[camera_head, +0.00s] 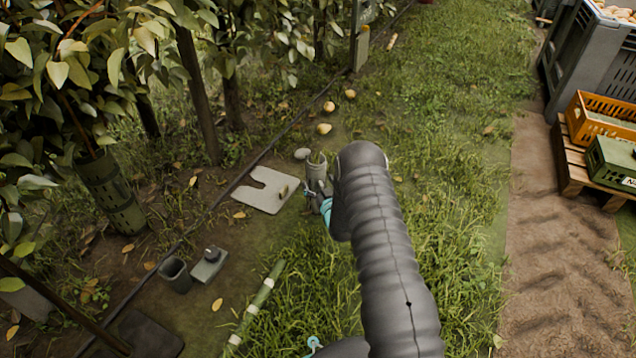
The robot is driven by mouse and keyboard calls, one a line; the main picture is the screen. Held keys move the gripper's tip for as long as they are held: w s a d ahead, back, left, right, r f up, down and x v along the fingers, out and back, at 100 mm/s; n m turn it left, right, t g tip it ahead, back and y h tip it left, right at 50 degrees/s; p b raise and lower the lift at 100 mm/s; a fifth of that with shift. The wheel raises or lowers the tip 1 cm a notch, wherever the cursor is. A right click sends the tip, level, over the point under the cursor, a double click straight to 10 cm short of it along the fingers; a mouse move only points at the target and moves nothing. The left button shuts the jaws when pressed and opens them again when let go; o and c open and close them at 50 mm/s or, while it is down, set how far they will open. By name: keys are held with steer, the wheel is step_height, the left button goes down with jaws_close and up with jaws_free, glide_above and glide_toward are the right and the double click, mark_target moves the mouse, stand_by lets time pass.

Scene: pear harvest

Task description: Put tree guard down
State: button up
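My gripper (316,190) is in the middle of the view, at the end of my dark sleeved arm, which hides part of it. Its dark fingers are closed against a short grey-green tube, the tree guard (316,168). The guard is roughly upright with its open top showing, close to the ground beside a pale notched plate (263,190). Its lower end is hidden by the fingers, so I cannot tell whether it touches the ground.
A perforated green sleeve (112,195) surrounds a trunk at left. A dark open pot (175,275), a small grey block (208,266) and a green-white pole (255,305) lie nearby. Several pears (323,129) lie beyond. Crates (590,115) stand at right. Grass right of my arm is clear.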

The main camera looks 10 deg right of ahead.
steer(key=shift+r, duration=0.25)
steer(key=s+d+p, duration=0.1)
steer(key=s+d, duration=0.1)
steer(key=s, duration=0.9)
steer(key=w+r+g+h, duration=0.1)
steer(key=w+r+g, duration=0.25)
steer(key=r, duration=1.25)
steer(key=s+r+g+h, duration=0.1)
steer(key=s+r, duration=0.2)
steer(key=r, duration=0.4)
steer(key=s+r+g+h, duration=0.1)
steer(key=s+r, duration=0.3)
steer(key=r, duration=0.4)
steer(key=s+r+m+g, duration=0.15)
steer(key=s+r, duration=0.25)
steer(key=s, duration=0.4)
steer(key=s+r+g, duration=0.2)
steer(key=s+r, duration=0.3)
steer(key=s, duration=0.3)
steer(key=s+a+r+g, duration=0.1)
steer(key=s+g, duration=0.2)
steer(key=s, duration=1.8)
steer(key=shift+a+r, duration=0.3)
steer(key=shift+a, duration=0.1)
